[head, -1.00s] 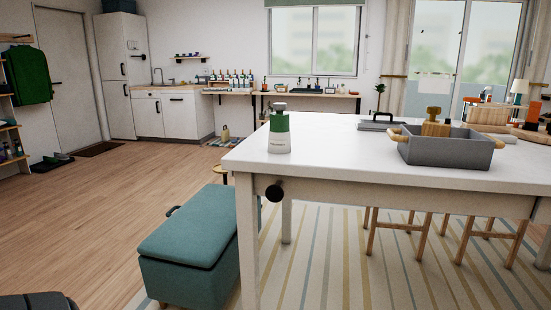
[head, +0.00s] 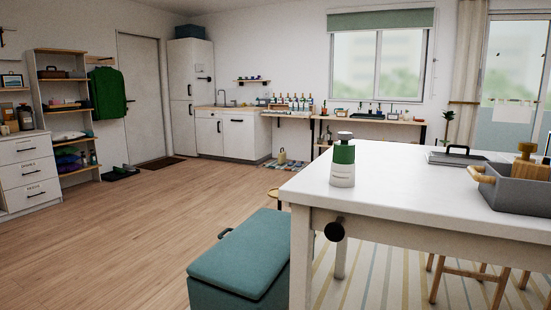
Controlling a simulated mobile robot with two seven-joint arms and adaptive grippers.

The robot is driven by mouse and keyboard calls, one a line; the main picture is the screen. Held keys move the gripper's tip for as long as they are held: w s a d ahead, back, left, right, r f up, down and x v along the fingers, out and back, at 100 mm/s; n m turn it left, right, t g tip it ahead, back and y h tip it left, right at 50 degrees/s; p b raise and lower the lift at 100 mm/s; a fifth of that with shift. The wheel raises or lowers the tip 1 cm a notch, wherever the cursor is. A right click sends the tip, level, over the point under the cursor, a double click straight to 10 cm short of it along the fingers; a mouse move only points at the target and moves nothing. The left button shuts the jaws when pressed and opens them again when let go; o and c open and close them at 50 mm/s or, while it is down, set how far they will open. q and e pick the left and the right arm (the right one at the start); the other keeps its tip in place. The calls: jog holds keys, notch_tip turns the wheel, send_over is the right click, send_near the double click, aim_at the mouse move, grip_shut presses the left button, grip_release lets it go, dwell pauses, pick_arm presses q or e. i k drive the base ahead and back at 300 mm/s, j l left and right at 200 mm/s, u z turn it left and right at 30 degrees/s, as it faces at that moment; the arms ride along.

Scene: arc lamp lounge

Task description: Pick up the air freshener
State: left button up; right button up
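The air freshener (head: 343,163) is a white bottle with a green band and a grey-white cap. Neither of my grippers shows in the head view.
A grey tray with wooden handles (head: 517,195) and a dark-handled flat item (head: 457,157) are on the table to the right. A teal bench (head: 240,256) stands left of the table. The wood floor (head: 130,225) at left is open. A black knob (head: 335,231) juts from the table's front.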

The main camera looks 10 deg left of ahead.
aim_at(341, 176)
jog(key=i+l+u, duration=0.15)
jog(key=l+u, duration=0.15)
jog(key=i+l+u, duration=0.25)
jog(key=l+u, duration=0.3)
